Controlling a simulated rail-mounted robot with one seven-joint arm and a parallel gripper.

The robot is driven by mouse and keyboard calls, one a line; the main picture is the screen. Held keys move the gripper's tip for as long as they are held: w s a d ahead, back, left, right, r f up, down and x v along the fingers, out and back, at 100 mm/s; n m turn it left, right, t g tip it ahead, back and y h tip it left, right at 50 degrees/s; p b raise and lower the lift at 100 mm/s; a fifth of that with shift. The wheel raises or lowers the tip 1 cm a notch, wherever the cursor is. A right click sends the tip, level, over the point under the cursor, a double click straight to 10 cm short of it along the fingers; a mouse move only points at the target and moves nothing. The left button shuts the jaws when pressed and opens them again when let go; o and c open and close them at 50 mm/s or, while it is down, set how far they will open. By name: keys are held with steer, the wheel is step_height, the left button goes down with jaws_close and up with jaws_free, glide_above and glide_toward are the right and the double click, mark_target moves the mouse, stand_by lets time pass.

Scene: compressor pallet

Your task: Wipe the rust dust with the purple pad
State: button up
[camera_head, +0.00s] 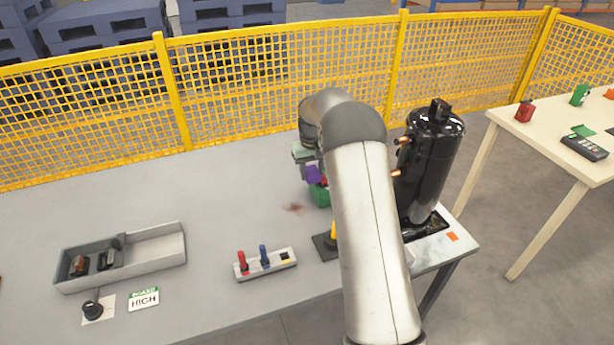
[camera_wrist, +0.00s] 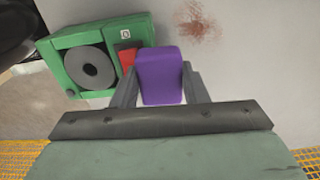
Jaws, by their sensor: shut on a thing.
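The purple pad (camera_wrist: 161,76) is held between the two fingers of my gripper (camera_wrist: 160,88), which is shut on it. In the head view the pad (camera_head: 313,174) shows just left of my arm, above the grey table, and much of my gripper is hidden behind the arm. The rust dust (camera_head: 293,208) is a small reddish-brown smudge on the table, below and left of the pad. In the wrist view the rust dust (camera_wrist: 198,22) lies beyond the pad, up and to the right, apart from it.
A green device (camera_wrist: 92,65) with a dark disc and red part stands close left of the pad. A black compressor (camera_head: 429,165) stands right of my arm. A grey tray (camera_head: 160,247) and a switch strip (camera_head: 266,264) lie left. Yellow fencing (camera_head: 290,85) runs behind the table.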

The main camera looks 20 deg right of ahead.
steer(key=shift+a+f, duration=0.3)
steer(key=shift+a, duration=0.15)
